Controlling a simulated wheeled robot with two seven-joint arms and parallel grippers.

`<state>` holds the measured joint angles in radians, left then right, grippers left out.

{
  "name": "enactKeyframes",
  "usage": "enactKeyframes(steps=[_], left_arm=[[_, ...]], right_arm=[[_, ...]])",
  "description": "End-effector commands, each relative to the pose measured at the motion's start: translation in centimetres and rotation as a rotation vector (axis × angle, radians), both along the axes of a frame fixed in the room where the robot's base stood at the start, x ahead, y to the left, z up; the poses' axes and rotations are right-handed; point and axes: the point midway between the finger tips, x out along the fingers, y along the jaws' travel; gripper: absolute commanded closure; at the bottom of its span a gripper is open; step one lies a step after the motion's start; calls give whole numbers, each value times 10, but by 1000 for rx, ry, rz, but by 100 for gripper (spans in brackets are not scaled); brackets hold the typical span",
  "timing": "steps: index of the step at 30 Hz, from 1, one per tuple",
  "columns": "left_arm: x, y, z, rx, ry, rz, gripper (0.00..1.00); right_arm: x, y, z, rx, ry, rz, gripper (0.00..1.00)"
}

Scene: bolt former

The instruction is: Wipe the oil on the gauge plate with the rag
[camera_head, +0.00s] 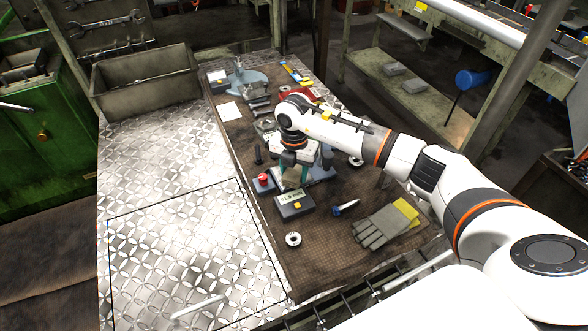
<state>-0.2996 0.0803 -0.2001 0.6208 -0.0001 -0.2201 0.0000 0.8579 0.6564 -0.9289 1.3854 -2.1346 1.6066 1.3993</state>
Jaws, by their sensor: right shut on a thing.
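My right arm comes in from the right, over the brown mat on the bench. My right gripper (291,168) points down above the mat and is shut on a small tan thing (293,178), which looks like the rag. Its fingertips are small and partly hidden by the wrist. Just right of and below them is a blue-grey plate (319,175), probably the gauge plate, partly covered by the gripper and rag. I cannot make out oil on it, or tell whether the rag touches it. My left gripper is not in view.
Near the gripper are a digital readout box (294,206), a red-button box (263,183), a metal ring (293,239), a blue-handled tool (345,207) and grey gloves (378,229). A metal bin (146,80) stands at the back left. The tread-plate surface (180,240) at left is mostly clear.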

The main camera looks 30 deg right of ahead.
Motion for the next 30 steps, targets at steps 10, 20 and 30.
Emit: enactKeyframes(steps=[10,20,30], left_arm=[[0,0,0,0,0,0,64],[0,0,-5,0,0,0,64],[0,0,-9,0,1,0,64]], right_arm=[[0,0,0,0,0,0,73],[0,0,-7,0,0,1,73],[0,0,-12,0,0,1,73]])
